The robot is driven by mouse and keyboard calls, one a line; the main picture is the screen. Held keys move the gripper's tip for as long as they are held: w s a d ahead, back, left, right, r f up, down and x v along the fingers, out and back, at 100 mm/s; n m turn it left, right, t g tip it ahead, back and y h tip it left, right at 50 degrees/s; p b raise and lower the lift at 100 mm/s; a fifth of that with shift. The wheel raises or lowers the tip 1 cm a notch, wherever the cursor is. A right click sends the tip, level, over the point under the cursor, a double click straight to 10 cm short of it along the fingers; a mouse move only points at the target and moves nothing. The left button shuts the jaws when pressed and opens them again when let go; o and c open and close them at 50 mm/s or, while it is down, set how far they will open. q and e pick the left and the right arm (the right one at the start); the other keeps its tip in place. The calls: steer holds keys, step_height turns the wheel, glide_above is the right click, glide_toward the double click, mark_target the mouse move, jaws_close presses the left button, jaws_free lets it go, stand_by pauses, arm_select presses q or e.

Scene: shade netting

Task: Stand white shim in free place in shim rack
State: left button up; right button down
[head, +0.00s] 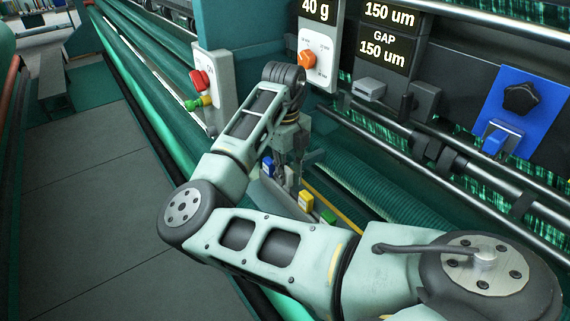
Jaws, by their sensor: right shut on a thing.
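My right gripper (290,168) points down over the shim rack (271,186), partly behind my own forearm. It is shut on a small pale piece that appears to be the white shim (289,177). The rack holds a blue shim (268,167) left of the gripper, and a yellow shim (306,201) and a green shim (328,216) to its right. The white shim is near the stretch of rack between blue and yellow; I cannot tell whether it touches the rack. My forearm hides the rack's near side. My left gripper is not in view.
Behind the rack runs green netting (400,185) with metal rollers. A switch box with a red knob (199,80) is to the left. A blue plate (520,105) is at right. The floor at left is clear.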

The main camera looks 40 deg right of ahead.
steer(key=shift+f, duration=0.55)
steer(key=shift+f, duration=0.6)
steer(key=c, duration=1.6)
jaws_free()
step_height(320, 180, up, 12)
steer(key=shift+f, duration=0.1)
